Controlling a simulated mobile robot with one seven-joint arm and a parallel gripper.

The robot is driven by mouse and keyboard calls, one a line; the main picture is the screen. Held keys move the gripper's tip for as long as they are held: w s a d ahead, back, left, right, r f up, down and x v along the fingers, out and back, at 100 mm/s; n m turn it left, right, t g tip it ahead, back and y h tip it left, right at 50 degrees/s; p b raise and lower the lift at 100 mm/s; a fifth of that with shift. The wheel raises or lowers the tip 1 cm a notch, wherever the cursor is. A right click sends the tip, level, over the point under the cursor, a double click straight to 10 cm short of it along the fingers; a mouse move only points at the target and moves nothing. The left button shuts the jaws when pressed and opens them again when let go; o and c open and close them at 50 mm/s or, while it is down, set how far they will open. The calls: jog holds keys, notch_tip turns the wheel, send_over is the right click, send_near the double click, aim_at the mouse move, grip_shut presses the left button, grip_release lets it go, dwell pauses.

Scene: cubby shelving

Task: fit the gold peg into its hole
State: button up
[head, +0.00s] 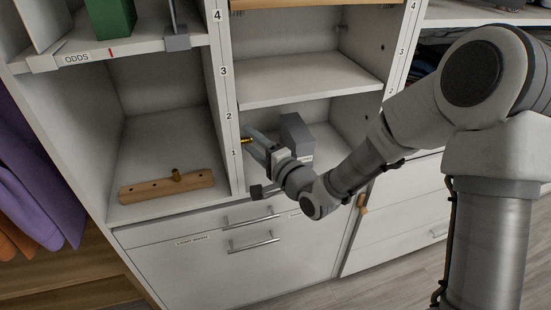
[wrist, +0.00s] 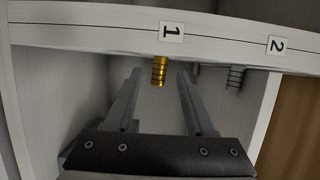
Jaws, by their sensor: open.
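The gold peg (wrist: 159,71) is ribbed and sticks out from the shelf upright (wrist: 80,35) just under its label 1. In the head view, the peg (head: 247,140) is a small yellow piece on the right side of that upright. How deep it sits, and the hole itself, cannot be seen. My gripper (wrist: 159,74) is open, with one fingertip on each side of the peg and visible gaps between. The gripper (head: 249,137) reaches into the cubby right of the upright in the head view.
A dark ribbed peg (wrist: 236,77) sticks out near label 2. A grey box (head: 296,133) stands in the same cubby, behind my wrist. A wooden block (head: 150,191) with a brown knob lies in the left cubby. A shelf board (head: 310,78) is above my gripper.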

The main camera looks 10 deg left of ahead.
jog(key=p+v, duration=1.2)
jog(key=v, duration=0.4)
jog(key=shift+s, duration=0.2)
jog(key=shift+w+d+r, duration=0.1)
